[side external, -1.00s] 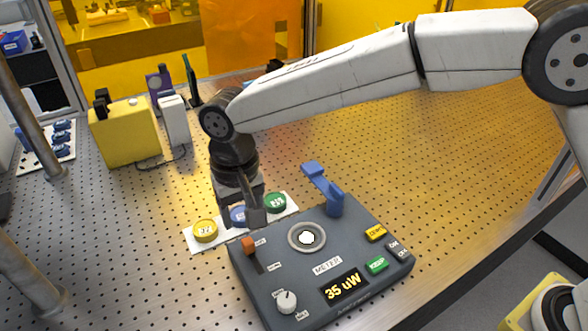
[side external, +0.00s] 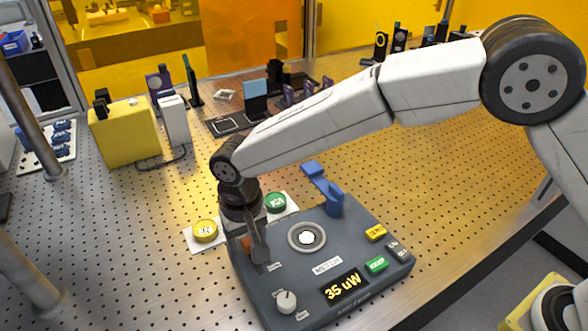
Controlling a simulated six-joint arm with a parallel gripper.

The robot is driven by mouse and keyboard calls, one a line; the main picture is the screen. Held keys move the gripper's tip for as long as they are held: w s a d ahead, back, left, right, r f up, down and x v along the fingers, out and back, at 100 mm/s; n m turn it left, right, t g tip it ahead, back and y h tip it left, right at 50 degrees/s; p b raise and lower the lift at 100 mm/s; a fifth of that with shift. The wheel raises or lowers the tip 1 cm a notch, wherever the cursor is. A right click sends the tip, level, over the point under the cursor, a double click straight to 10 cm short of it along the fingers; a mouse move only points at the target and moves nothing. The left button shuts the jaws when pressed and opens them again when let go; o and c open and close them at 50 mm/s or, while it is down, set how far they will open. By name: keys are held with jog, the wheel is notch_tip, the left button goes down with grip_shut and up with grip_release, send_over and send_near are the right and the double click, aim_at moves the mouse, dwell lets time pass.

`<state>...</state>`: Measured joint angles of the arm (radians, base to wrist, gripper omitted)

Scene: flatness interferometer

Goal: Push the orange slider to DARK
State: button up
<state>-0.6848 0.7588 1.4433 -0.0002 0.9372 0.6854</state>
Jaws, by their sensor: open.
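The orange slider (side external: 246,243) sits in its slot near the upper left corner of the dark grey meter box (side external: 290,262). Only part of the slider shows, at the left of my gripper. My gripper (side external: 260,260) is open, points down over the slot and hides most of the slot and its labels. I cannot tell whether a finger touches the slider. The display (side external: 345,288) reads 35 uW.
A white knob (side external: 286,302), a round port (side external: 307,237), a raised blue lever (side external: 325,190) and green and yellow buttons are on the box.

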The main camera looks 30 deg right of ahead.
jog(key=shift+f, duration=0.3)
grip_shut()
dwell(1.3)
